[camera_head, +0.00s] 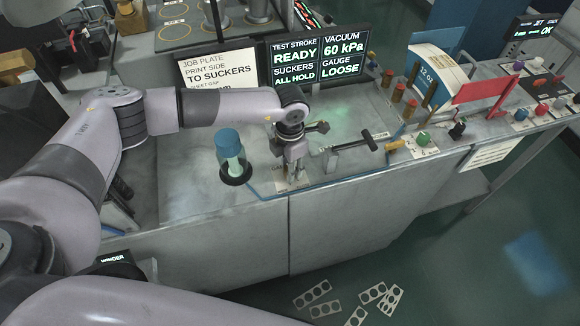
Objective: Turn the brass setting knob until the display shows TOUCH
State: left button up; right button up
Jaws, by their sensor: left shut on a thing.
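My left gripper (294,172) points down at the front of the grey bench top, with its fingers close together over a small pale plate (283,186). It is shut on what appears to be the brass setting knob; the fingers hide the knob almost fully. The dark display (342,61) behind it reads VACUUM 60 kPa and GAUGE LOOSE. The display (293,64) left of it reads TEST STROKE READY and SUCKERS ALL HOLD. My right gripper is not in view.
A blue-topped clear cylinder (229,140) stands close left of the gripper. A black T-shaped handle (352,146) is close right. Red-capped posts (398,92), a green knob (422,139) and a red plate (495,90) are farther right. Punched blanks (318,291) lie on the floor.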

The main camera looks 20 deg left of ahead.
pick_arm(q)
jog(key=m+b, duration=0.1)
jog(key=b, duration=0.1)
jog(key=m+b, duration=0.3)
jog(key=b, duration=0.2)
jog(key=shift+f+m, duration=0.25)
jog(key=shift+m, duration=0.15)
jog(key=shift+r+m+b, duration=0.25)
jog(key=shift+m+b, duration=1.05)
jog(key=shift+b, duration=0.25)
jog(key=o, duration=1.2)
notch_tip(320, 180, up, 12)
jog(key=shift+r, duration=0.1)
